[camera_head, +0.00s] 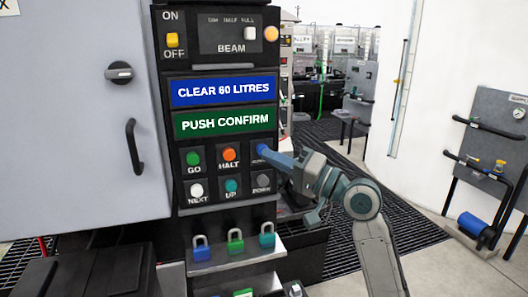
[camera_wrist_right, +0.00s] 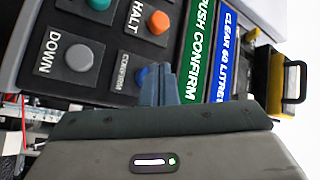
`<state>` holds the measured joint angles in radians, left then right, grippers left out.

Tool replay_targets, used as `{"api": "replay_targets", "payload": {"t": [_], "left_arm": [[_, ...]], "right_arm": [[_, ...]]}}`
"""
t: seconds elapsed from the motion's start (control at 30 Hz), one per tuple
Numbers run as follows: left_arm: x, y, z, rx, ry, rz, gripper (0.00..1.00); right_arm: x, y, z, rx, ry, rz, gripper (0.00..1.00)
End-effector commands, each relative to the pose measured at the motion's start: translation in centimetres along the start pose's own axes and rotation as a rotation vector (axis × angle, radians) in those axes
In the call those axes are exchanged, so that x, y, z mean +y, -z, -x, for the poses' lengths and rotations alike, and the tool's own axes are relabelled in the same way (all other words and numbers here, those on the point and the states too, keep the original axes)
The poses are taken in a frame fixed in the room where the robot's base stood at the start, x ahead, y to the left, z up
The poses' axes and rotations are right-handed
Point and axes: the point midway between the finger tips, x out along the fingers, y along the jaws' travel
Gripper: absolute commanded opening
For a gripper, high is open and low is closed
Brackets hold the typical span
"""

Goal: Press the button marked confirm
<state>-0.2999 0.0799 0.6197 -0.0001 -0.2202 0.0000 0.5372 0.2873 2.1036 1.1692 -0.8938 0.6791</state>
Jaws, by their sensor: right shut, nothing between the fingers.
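The button panel (camera_head: 211,210) has a blue confirm button (camera_wrist_right: 140,76), with its label beside it in the right wrist view. In the head view this button sits right of the orange halt button (camera_head: 229,154) and is mostly hidden behind my right gripper (camera_head: 264,151). The right gripper is shut and empty. Its blue fingertips also show in the right wrist view (camera_wrist_right: 158,70), over one side of the confirm button. I cannot tell whether they touch it. A green display (camera_head: 225,122) reads "PUSH CONFIRM". My left gripper is not in view.
Close by are the green go button (camera_head: 193,158), the white next button (camera_head: 196,190), the teal up button (camera_head: 232,186) and the grey down button (camera_head: 263,181). A blue display (camera_head: 223,90) reads "CLEAR 60 LITRES".

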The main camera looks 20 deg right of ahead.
Motion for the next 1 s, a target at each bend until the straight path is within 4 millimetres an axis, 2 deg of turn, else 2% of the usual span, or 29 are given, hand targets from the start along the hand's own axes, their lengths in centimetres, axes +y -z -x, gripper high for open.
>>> {"api": "replay_targets", "payload": {"t": [1.0], "left_arm": [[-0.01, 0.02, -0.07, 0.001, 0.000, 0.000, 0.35]], "right_arm": [[0.45, 0.40, -0.58, 0.000, 0.000, -0.002, 0.00]]}}
